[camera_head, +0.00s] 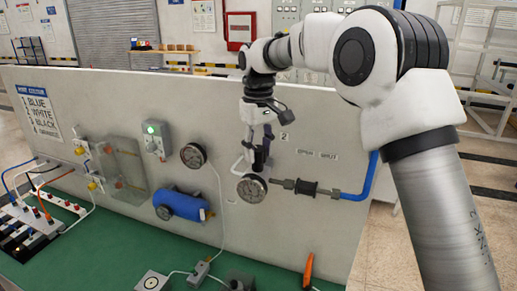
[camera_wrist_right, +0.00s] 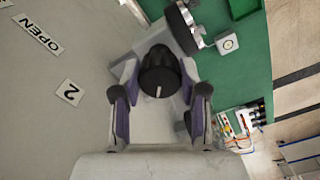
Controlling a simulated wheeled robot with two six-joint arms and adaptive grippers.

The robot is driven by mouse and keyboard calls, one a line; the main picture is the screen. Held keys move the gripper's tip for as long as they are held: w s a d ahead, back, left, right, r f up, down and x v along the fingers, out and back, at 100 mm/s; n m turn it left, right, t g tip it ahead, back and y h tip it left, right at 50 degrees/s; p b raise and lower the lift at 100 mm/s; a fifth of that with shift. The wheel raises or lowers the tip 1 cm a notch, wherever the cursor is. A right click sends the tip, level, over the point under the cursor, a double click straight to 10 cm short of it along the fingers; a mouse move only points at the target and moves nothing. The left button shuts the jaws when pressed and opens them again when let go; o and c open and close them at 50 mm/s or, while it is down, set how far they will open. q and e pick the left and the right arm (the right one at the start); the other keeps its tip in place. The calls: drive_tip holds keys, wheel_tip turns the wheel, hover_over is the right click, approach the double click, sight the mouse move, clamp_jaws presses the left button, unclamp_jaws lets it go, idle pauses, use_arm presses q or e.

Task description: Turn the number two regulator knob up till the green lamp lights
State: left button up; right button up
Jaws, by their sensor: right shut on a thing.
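The black regulator knob (camera_wrist_right: 160,72), with a white pointer line, sits between the purple-padded fingers of my right gripper (camera_wrist_right: 158,80) in the right wrist view. The gripper is shut on it. In the head view my right gripper (camera_head: 257,153) reaches down at the panel, and it mostly hides the knob. The number 2 label (camera_head: 285,137) is just right of it and also shows in the wrist view (camera_wrist_right: 69,92). A round gauge (camera_head: 252,187) is just below the gripper. The green lamp (camera_head: 150,129) on a grey box looks bright green. My left gripper is out of view.
The upright grey panel (camera_head: 300,225) carries a second gauge (camera_head: 193,155), a blue cylinder (camera_head: 180,204) and a blue hose (camera_head: 370,180) at right. The green bench (camera_head: 110,255) holds a white block (camera_head: 152,281), cables and an orange-handled tool (camera_head: 308,270).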

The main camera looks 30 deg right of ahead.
sight(257, 148)
drive_tip(key=shift+f+m, duration=0.1)
drive_tip(key=shift+m, duration=0.5)
drive_tip(key=o, duration=1.1)
drive_tip(key=shift+o, duration=0.2)
drive_tip(key=shift+w+f, duration=0.1)
drive_tip(key=shift+w, duration=0.2)
wheel_tip(257, 148, up, 12)
drive_tip(key=shift+f, duration=0.1)
